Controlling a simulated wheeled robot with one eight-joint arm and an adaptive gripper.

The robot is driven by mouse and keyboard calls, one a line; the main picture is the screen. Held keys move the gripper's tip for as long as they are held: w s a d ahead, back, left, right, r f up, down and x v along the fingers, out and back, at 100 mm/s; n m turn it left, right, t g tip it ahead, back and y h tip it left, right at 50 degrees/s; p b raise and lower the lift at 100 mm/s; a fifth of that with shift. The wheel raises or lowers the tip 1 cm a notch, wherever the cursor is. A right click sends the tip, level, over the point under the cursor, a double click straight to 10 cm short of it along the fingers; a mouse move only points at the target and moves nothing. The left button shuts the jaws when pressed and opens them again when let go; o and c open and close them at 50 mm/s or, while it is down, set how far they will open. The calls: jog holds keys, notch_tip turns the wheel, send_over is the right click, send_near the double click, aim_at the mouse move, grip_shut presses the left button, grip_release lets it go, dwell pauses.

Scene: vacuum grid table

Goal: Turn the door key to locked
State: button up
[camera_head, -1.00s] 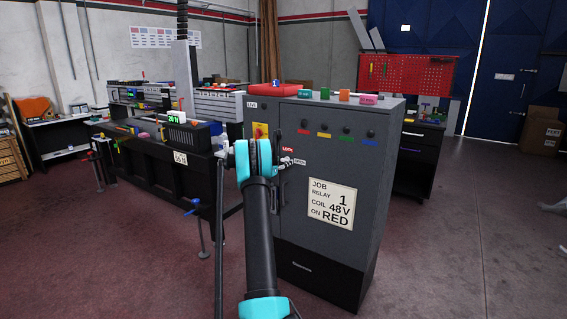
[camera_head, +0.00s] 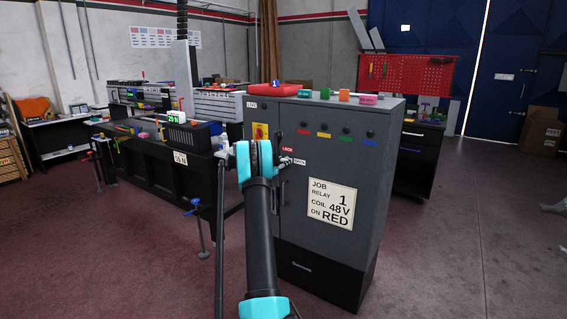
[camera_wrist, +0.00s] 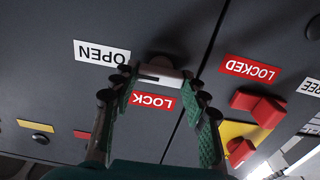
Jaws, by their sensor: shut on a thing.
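The door key (camera_wrist: 160,74) is a pale grey bar at a round lock on the dark cabinet door, close to the door seam. My gripper (camera_wrist: 157,84) is shut on the key, with a green-padded finger on each side of it. In the wrist view the key lies between a white OPEN label (camera_wrist: 102,53) and a red LOCK label (camera_wrist: 152,101). A red LOCKED label (camera_wrist: 248,68) is on the other side of the seam. In the head view my arm hides most of the gripper; the cabinet (camera_head: 355,155) stands right in front of it.
A red rotary switch (camera_wrist: 258,107) on a yellow plate sits close to my gripper's right finger. A job sign (camera_head: 331,204) is on the cabinet door. A workbench (camera_head: 150,160) stands to the left. The floor to the right is largely clear.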

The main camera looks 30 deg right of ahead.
jog(key=shift+n, duration=0.3)
jog(key=n, duration=0.3)
jog(key=shift+w+n, duration=0.1)
jog(key=shift+n, duration=0.2)
jog(key=n, duration=0.4)
jog(key=shift+n, duration=0.3)
jog(key=shift+w+a+f+n, duration=0.1)
jog(key=shift+f+n, duration=0.05)
jog(key=shift+n, duration=4.35)
jog(key=o, duration=1.2)
jog(key=shift+c, duration=0.2)
jog(key=shift+a, duration=0.1)
